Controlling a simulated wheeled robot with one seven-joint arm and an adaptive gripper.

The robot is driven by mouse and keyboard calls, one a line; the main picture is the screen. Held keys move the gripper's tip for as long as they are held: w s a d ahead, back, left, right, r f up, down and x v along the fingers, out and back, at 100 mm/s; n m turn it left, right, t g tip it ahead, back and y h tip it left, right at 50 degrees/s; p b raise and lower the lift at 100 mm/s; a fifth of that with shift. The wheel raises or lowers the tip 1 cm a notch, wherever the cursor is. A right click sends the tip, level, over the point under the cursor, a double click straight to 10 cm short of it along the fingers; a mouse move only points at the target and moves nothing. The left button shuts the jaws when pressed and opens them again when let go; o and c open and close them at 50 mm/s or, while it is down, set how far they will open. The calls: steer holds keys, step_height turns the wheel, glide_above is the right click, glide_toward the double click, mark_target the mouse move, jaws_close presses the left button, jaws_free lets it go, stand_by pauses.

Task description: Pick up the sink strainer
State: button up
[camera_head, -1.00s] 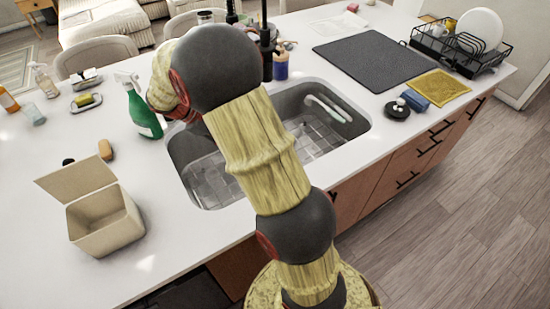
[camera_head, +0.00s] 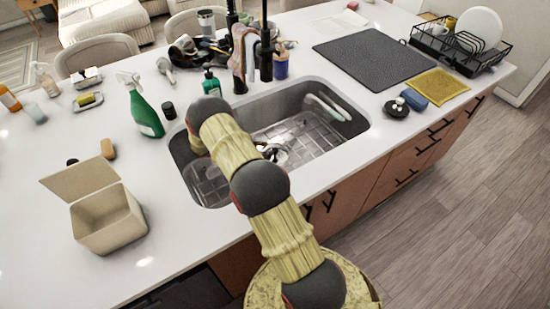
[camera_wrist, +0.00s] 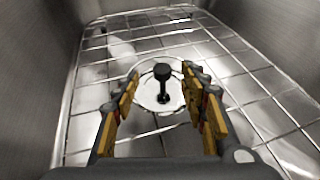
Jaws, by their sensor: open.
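The sink strainer (camera_wrist: 162,85) shows in the wrist view as a black knob on a short stem, inside a pale round drain in the sink floor. My gripper (camera_wrist: 163,92) is open, with one yellow-padded finger on each side of the strainer in the picture. The fingers look apart from the knob, and I cannot tell how far above it they are. In the head view my arm reaches down into the sink (camera_head: 330,150) and hides most of the gripper and the drain area.
A wire grid (camera_wrist: 265,105) covers the sink floor, and steel walls rise on both sides. Beside the sink stand a green spray bottle (camera_head: 146,112), a soap bottle (camera_head: 211,84) and black taps (camera_head: 265,60). An open beige box (camera_head: 105,218) stands at the left.

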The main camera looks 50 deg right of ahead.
steer(key=b+x, duration=0.1)
steer(key=x, duration=0.5)
steer(key=shift+s+a+f+b, duration=0.1)
steer(key=shift+a+f+b, duration=0.1)
steer(key=shift+f+b, duration=0.15)
steer(key=shift+r, duration=0.1)
steer(key=shift+c, duration=1.2)
jaws_close()
